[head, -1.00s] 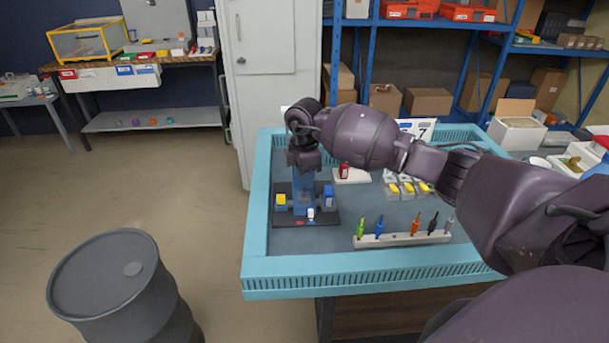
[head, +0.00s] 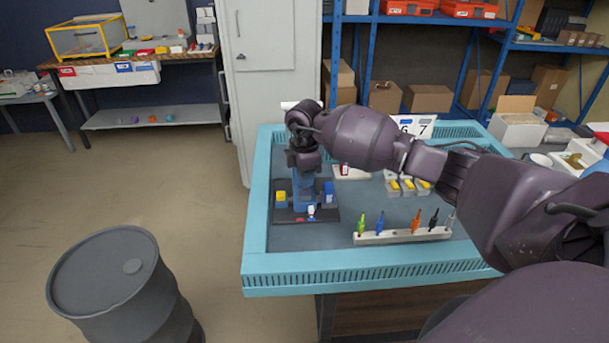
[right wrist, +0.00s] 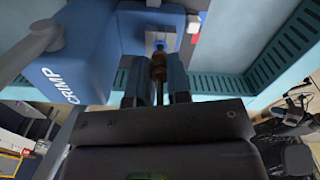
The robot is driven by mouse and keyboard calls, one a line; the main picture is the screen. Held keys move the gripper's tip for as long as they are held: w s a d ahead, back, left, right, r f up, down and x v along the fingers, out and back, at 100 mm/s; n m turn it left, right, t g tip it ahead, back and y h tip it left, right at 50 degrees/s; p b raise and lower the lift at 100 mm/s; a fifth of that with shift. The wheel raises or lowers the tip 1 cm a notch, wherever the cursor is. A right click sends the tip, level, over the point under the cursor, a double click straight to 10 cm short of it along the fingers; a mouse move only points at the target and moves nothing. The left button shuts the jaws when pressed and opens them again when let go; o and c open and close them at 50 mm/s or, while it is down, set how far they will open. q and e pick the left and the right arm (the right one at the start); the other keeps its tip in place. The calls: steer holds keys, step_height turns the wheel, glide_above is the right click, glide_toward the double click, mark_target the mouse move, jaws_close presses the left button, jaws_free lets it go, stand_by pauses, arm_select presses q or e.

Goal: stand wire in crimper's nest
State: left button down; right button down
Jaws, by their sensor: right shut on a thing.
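The blue crimper (head: 304,198) stands on a dark base plate at the left of the table. In the right wrist view its blue body (right wrist: 62,72) carries the word CRIMP. A metal fitting (right wrist: 161,38), likely the nest, shows on it. My right gripper (right wrist: 157,78) is shut on a brown wire piece (right wrist: 159,66), whose far end is at or close to the fitting. I cannot tell whether it is seated. In the head view my right gripper (head: 304,163) is above the crimper and hides its top and the wire. My left gripper is not in view.
A pale rack (head: 402,236) holds several coloured wire pieces upright, right of the crimper. Yellow (head: 281,196) and blue (head: 329,192) blocks flank the crimper on its base. Small bins (head: 408,187) stand behind the rack. The table has a raised turquoise rim (head: 370,268).

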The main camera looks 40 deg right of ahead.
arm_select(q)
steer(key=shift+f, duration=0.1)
arm_select(e)
steer(key=shift+f, duration=0.2)
steer(key=c, duration=1)
jaws_free()
steer(key=shift+o, duration=0.4)
steer(key=o, duration=0.3)
steer(key=shift+r, duration=0.1)
steer(key=shift+r+p, duration=2.55)
steer(key=shift+r, duration=1.2)
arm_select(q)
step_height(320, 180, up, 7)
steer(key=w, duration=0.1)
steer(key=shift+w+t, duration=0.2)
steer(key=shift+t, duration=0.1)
arm_select(e)
steer(key=shift+f, duration=0.1)
